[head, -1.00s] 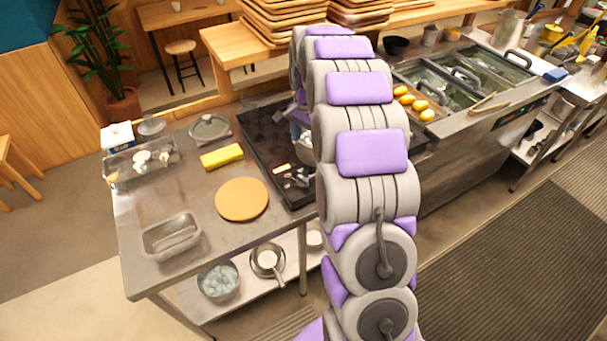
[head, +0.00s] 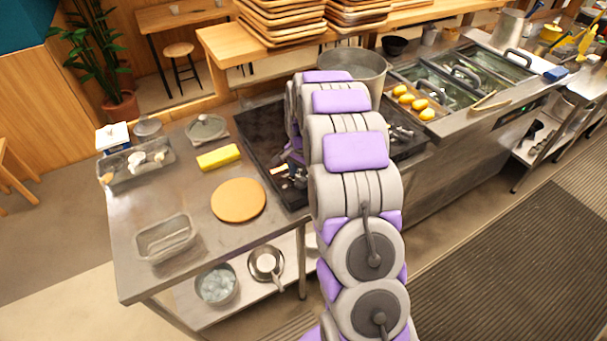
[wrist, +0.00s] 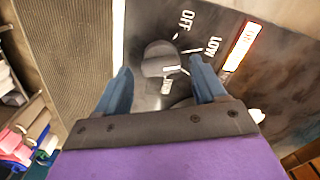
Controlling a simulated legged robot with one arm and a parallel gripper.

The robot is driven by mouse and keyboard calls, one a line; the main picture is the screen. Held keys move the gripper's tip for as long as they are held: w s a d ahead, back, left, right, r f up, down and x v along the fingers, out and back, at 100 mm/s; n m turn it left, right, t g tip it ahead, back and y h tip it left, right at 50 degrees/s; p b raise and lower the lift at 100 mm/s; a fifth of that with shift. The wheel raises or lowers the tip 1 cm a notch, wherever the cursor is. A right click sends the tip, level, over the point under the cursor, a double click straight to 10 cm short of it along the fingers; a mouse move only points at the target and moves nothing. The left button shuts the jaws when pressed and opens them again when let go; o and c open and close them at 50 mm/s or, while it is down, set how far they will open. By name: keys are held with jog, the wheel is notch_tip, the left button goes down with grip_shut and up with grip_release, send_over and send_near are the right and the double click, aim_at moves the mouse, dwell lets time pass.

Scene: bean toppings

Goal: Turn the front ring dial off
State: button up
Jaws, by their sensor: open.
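The dial (wrist: 158,53) is a round metal knob on the dark stove panel in the wrist view. The words OFF and LOW are printed beside it, and a third label below it is partly unreadable. Which label its pointer marks is unclear. My gripper (wrist: 161,66) is open, with its two blue fingers on either side of the knob's lower part. I cannot tell whether they touch it. Another metal part lies partly behind the right finger. In the head view, my arm hides most of the front panel of the black stove (head: 262,140).
A large metal pot (head: 352,70) stands at the back of the stove. Yellow items (head: 412,100) lie to the right of the stove.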

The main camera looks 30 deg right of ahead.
jog(key=shift+a+r, duration=0.1)
jog(key=shift+a, duration=0.7)
jog(key=shift+c, duration=1.1)
jog(key=shift+d, duration=0.65)
jog(key=c, duration=0.5)
jog(key=shift+c, duration=1.3)
jog(key=shift+a, duration=0.15)
jog(key=shift+c, duration=0.4)
